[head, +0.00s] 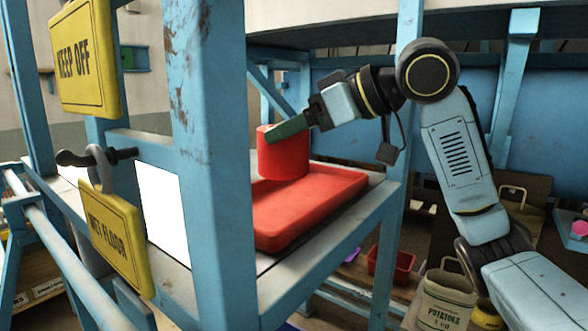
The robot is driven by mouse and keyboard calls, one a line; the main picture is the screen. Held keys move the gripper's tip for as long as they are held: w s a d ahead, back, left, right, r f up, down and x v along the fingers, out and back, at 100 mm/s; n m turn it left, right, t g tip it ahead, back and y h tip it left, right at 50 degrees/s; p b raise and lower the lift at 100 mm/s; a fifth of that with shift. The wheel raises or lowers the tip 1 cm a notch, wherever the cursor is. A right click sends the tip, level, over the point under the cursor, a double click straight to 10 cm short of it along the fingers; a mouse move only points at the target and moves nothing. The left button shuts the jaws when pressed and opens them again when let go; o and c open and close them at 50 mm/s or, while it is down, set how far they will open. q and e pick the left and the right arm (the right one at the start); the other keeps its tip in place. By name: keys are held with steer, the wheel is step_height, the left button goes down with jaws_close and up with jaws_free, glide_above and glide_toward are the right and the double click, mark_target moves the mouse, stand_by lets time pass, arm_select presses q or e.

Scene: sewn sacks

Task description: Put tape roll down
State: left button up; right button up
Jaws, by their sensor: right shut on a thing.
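The tape roll (283,158) is a thick red cylinder, standing upright at the back left part of a red tray (325,198). My right gripper (290,128) reaches in from the right, its dark fingers at the roll's top edge, shut on it. The roll's underside meets the tray in the picture; I cannot tell whether it rests there or is held just above. The blue post hides part of the tray's left side. My left gripper is not in view.
The tray lies on a shelf of a blue frame (205,130), whose posts stand left and right of it. Yellow signs (87,55) hang at left. Below right are a potato sack (443,300) and a red bin (391,266).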

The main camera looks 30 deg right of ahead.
mark_target(307, 155)
steer(key=shift+w+f+b, duration=0.1)
steer(key=shift+f+b, duration=0.35)
steer(key=shift+f, duration=2.15)
steer(key=shift+f, duration=0.1)
steer(key=o, duration=1)
steer(key=shift+r, duration=0.2)
steer(key=b+v, duration=0.1)
steer(key=v, duration=1.1)
steer(key=shift+f, duration=0.15)
